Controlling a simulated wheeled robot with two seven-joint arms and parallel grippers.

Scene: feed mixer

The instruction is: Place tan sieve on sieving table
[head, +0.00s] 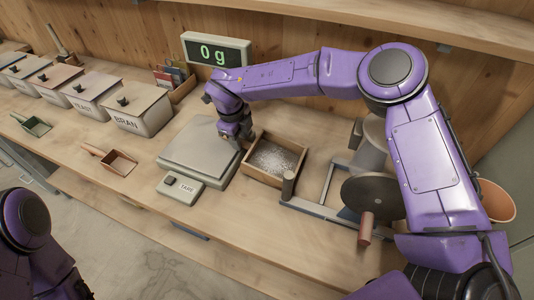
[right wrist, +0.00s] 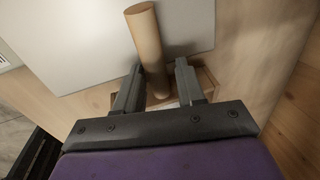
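The tan sieve (head: 263,178) appears to be the shallow wooden frame with a speckled pale inside, right of the scale. A round tan handle (right wrist: 146,35), apparently the sieve's, reaches over the pale scale plate in the right wrist view. My right gripper (head: 236,132) is low between scale and sieve. In the right wrist view its fingers (right wrist: 160,80) are apart, one on each side of the handle, with a small gap at the right finger. The sieving table seems to be the grey railed frame (head: 312,207) beside the sieve. My left gripper is out of view.
The scale (head: 198,150) has a TARE button box (head: 180,188) and a display (head: 215,51) reading 0 g. Labelled bins (head: 140,112) and scoops (head: 117,162) are at the left. A dark disc with a handle (head: 375,198) stands at the right.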

